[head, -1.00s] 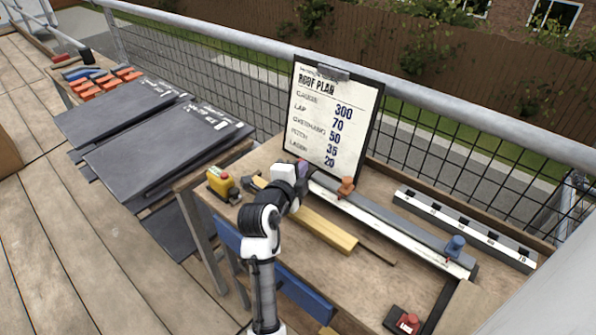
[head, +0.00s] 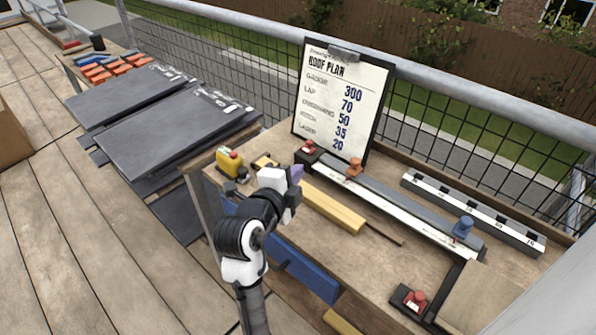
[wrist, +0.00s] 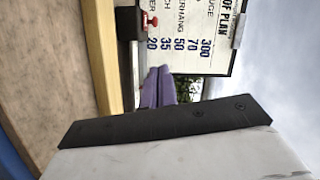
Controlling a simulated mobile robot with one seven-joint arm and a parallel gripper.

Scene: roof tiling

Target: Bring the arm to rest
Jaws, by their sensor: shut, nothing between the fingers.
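My arm reaches up from the bottom of the head view, bent at a dark joint. My gripper (head: 296,174), with purple fingers, is over the near left part of the wooden workbench (head: 378,281). In the wrist view the purple fingers (wrist: 158,88) lie close together with nothing between them. The gripper is apart from the yellow wooden batten (head: 333,208) and in front of the roof plan clipboard (head: 342,98). The clipboard stands upright at the back of the bench and also shows sideways in the wrist view (wrist: 198,42).
A yellow box with a red button (head: 230,163) stands at the bench's left end. A long grey rail with orange and blue sliders (head: 400,200) runs along the bench. A slotted block (head: 470,212) lies behind it. Dark slates (head: 165,132) are stacked at left.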

